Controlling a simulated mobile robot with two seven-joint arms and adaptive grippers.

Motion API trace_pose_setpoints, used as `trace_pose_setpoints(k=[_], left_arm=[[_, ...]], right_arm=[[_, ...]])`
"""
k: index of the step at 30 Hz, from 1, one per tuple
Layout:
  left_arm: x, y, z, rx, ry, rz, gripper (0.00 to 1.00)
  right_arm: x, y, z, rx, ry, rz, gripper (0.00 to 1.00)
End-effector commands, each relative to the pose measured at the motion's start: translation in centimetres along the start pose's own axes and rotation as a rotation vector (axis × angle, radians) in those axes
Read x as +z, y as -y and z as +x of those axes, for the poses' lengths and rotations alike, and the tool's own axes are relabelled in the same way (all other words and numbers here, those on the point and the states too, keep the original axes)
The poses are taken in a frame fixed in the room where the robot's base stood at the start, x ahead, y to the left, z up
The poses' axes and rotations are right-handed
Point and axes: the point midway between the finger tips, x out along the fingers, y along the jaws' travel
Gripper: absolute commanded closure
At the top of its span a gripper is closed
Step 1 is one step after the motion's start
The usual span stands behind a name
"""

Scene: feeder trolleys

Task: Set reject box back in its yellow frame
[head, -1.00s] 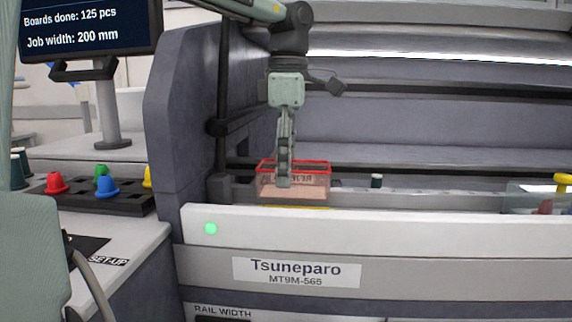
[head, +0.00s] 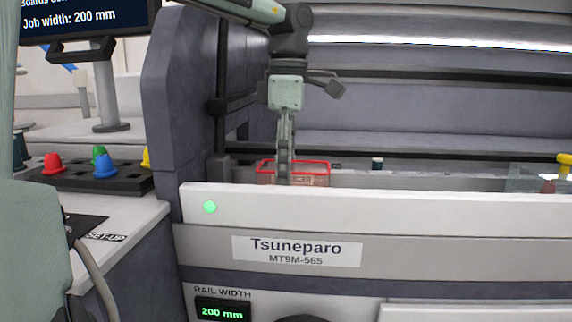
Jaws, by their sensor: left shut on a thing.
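The reject box (head: 318,180) is a clear box with a red rim, inside the machine just behind its white front edge. My left gripper (head: 285,178) comes down from above and is shut on the box's near wall. The box looks upright. Its lower part is hidden behind the white front edge. The yellow frame does not show now, so I cannot tell whether the box rests in it. My right gripper is not in view.
The machine's white front panel (head: 390,208) stands in front of the box. At the left, a black rack (head: 120,180) holds several coloured cups below a monitor (head: 85,18). A clear bin (head: 530,178) with a yellow-handled thing (head: 565,160) is at the right.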

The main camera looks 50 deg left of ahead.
Motion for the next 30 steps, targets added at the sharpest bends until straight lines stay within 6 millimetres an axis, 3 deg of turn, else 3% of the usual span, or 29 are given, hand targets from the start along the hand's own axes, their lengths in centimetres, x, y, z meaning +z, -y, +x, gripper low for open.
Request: trace_pose_setpoints(k=[30], left_arm=[[0.17, 0.0, -0.16, 0.001, 0.0, 0.0, 0.71]], right_arm=[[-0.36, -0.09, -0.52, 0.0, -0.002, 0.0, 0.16]])
